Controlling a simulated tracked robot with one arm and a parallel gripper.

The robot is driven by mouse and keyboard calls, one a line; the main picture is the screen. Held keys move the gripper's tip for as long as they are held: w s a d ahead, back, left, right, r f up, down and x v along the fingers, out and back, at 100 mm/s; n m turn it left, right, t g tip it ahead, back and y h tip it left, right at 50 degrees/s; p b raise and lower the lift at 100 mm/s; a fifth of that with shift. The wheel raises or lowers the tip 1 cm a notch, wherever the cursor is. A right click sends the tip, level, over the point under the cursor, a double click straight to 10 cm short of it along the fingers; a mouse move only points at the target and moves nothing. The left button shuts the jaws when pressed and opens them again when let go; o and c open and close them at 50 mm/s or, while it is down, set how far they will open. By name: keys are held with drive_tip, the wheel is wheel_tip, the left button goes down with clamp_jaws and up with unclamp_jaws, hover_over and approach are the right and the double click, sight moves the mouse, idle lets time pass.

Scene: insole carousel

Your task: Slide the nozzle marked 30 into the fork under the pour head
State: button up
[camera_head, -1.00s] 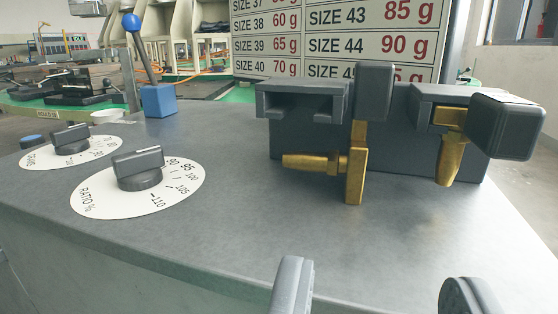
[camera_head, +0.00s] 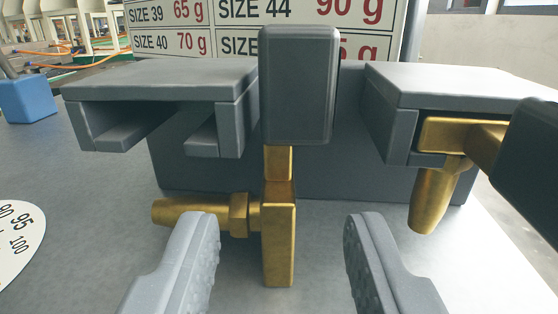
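A nozzle (camera_head: 279,235) with a dark grey block handle (camera_head: 299,85) on top stands upright at the middle, its brass spout pointing left. A second brass nozzle (camera_head: 434,195) sits in the right grey bracket (camera_head: 455,84), spout down, its dark handle at the right edge. The left grey bracket (camera_head: 165,80) is empty, with an open slot between two lower rails. I see no number 30 on either nozzle, and cannot tell which bracket is the fork. My gripper (camera_head: 283,232) is open, its fingers nearer the camera, to either side of the middle nozzle's lower part.
A grey block (camera_head: 190,165) stands behind the nozzles. A size chart (camera_head: 235,15) is at the back. A white dial plate (camera_head: 15,240) is at the left edge and a blue block (camera_head: 28,98) is behind it.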

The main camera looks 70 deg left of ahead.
drive_tip(key=shift+x, duration=1.35)
drive_tip(key=shift+c, duration=0.4)
clamp_jaws()
drive_tip(key=shift+r, duration=0.1)
